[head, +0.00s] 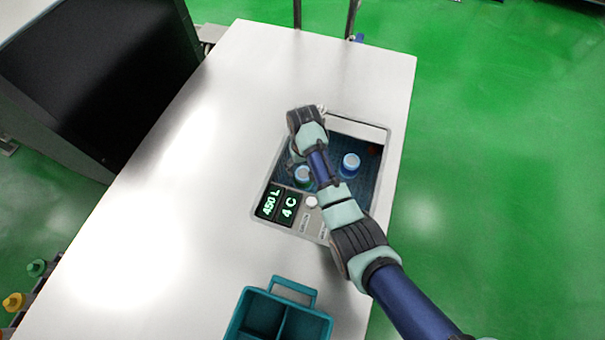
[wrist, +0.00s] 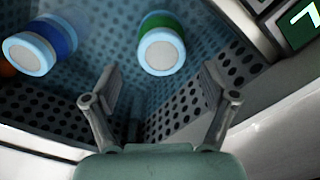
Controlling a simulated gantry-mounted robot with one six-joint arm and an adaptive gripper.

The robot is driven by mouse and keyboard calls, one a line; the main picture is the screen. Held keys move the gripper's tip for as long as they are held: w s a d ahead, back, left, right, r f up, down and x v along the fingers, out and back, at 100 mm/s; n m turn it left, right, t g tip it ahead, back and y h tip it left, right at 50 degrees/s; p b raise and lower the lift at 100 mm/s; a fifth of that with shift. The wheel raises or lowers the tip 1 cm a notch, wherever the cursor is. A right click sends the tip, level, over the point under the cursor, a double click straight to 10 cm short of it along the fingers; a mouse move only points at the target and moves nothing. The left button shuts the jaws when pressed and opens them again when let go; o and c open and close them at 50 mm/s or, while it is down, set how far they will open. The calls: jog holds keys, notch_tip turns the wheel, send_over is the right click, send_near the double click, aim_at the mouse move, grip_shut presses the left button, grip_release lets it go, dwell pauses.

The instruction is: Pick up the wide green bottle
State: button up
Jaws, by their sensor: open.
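The green bottle (wrist: 161,44) has a pale cap and a green band. It stands in the recessed bin ahead of my gripper (wrist: 158,88) in the wrist view, roughly centred between the fingers but apart from them. My gripper is open, with nothing between its fingers. In the head view a bottle with a pale cap and some green (head: 303,176) is in the bin beside my arm, partly covered by it. My gripper's fingers are hard to make out there.
A blue bottle (wrist: 40,48) stands to the left in the wrist view, with an orange thing (wrist: 6,68) at the edge. Perforated bin walls (wrist: 185,110) are close to the fingers. A teal divided crate (head: 280,313) stands on the white counter (head: 190,160), which is otherwise largely clear.

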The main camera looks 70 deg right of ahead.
aim_at(303, 172)
notch_tip(303, 172, down, 5)
jog(key=b, duration=0.4)
jog(key=shift+a+f, duration=0.1)
jog(key=shift+f, duration=0.05)
jog(key=shift+w, duration=0.1)
jog(key=shift+r, duration=0.2)
grip_shut()
